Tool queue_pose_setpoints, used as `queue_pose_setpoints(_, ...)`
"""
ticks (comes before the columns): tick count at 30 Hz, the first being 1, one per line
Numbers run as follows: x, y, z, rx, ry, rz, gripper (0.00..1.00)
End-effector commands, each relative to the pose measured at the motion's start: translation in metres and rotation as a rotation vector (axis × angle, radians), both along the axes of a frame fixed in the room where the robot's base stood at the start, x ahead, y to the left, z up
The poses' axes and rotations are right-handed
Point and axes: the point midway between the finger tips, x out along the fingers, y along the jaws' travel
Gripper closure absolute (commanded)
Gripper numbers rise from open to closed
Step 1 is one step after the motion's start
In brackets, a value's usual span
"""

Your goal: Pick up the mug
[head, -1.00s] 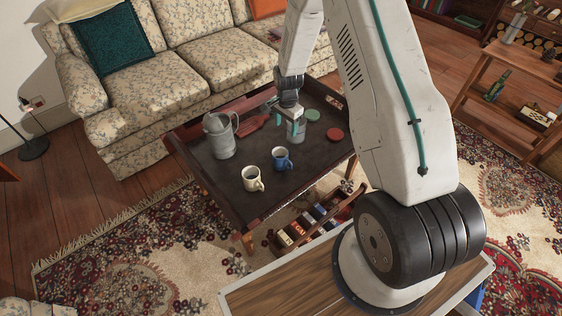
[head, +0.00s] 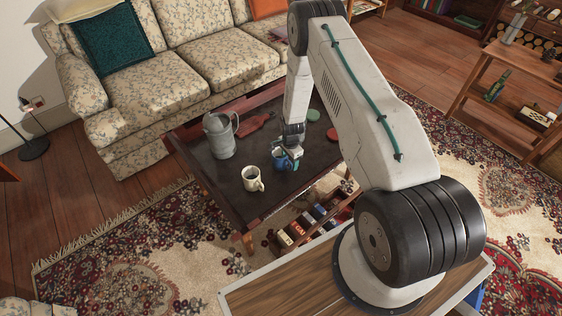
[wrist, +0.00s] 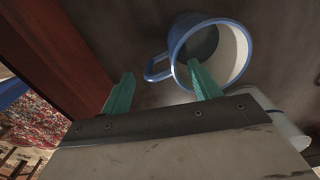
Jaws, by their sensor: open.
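A blue mug (head: 280,164) stands on the dark coffee table, and a cream mug (head: 251,180) stands to its left. My gripper (head: 287,152) is open, low over the blue mug, and partly covers it. In the wrist view the blue mug (wrist: 242,50) shows its pale inside and blue rim. Its handle (wrist: 150,70) lies between the two green fingers of my gripper (wrist: 162,84). The right finger overlaps the rim; I cannot tell if it is inside the mug or above it.
A pale object (wrist: 282,118) sits beside the mug in the wrist view. A sofa (head: 200,60) stands behind.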

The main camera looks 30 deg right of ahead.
Motion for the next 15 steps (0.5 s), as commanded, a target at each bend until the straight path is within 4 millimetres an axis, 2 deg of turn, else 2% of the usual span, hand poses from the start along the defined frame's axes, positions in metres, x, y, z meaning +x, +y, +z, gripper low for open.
queue_pose_setpoints(3,-0.001,0.001,-0.02,0.001,0.003,0.0,0.38)
queue_pose_setpoints(7,0.0,0.0,-0.036,0.001,0.001,0.0,0.38)
queue_pose_setpoints(15,0.001,0.0,-0.042,0.0,0.0,0.001,0.38)
